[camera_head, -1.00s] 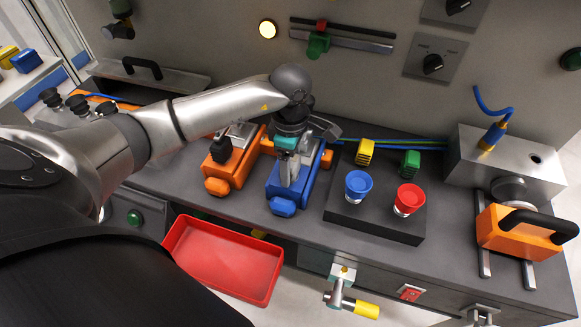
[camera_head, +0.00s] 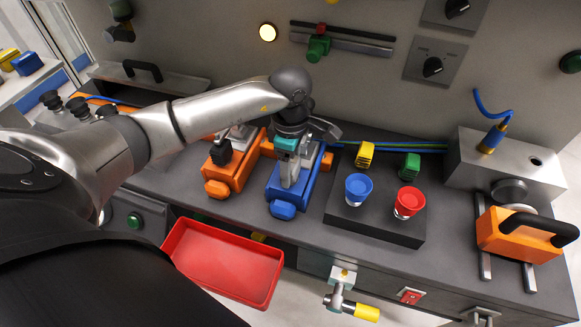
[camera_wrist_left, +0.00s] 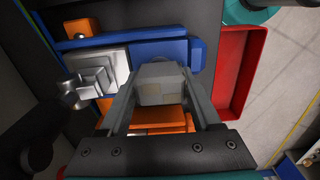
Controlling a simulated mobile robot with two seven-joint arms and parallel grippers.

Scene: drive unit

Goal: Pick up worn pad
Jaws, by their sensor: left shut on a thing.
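My left gripper (camera_head: 287,180) reaches down over the blue fixture (camera_head: 312,174) on the bench. In the left wrist view its fingers (camera_wrist_left: 162,100) are shut on a small grey block (camera_wrist_left: 162,82), which looks like the worn pad. The blue fixture (camera_wrist_left: 180,50) lies just beyond the block in that view, and an orange part (camera_wrist_left: 155,122) shows below it. In the head view the block is hard to tell from the fingers. I cannot tell whether it is clear of the fixture. My right gripper is not in view.
An orange fixture (camera_head: 222,178) stands close left of the blue one. A dark block (camera_head: 375,222) with blue and red cups and yellow and green pieces is to the right. A red tray (camera_head: 225,262) is at the bench front. An orange handled unit (camera_head: 515,236) stands far right.

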